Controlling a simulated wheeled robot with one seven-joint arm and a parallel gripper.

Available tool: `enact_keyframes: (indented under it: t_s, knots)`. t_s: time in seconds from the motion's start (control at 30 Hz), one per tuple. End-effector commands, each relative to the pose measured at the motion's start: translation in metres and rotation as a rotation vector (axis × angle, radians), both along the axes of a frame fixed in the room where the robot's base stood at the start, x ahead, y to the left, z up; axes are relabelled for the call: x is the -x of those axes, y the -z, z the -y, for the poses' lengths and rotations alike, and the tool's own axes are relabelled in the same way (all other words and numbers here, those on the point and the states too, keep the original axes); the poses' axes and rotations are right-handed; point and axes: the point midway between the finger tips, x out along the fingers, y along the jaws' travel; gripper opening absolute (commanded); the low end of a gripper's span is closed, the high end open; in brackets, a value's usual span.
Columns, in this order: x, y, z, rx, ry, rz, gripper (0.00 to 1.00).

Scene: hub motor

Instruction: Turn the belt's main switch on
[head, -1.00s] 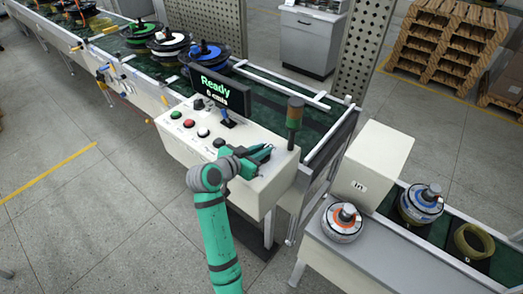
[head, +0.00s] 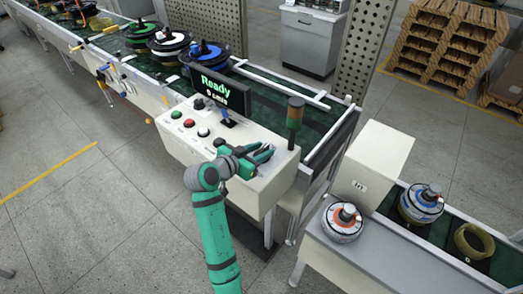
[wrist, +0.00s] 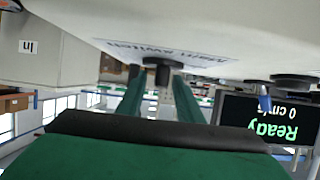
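The belt's control box (head: 245,168) is cream, with a display (head: 218,88) reading "Ready" and 0 cm/s. In the upside-down wrist view, a dark knob (wrist: 163,72) sticks out of the panel beside a label that seems to read "Main switch". My gripper (head: 262,154) is low over the right end of the panel. Its two green fingers (wrist: 157,100) are apart, with the knob showing between their tips. I cannot tell whether they touch it. In the head view the gripper hides this knob.
Green (head: 176,114), red (head: 189,123) and white (head: 203,132) buttons sit left of my gripper. A blue-handled lever (head: 228,122) stands below the display. A signal light (head: 295,122) rises at the box's right end. The conveyor (head: 310,117) runs behind.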

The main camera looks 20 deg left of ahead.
Motion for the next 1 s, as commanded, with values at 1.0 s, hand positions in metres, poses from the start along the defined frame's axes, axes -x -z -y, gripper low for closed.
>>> enact_keyframes:
  t_s: [1.0]
  knots:
    - [0.091,-0.039,-0.035,0.000,-0.001,-0.001,0.33]
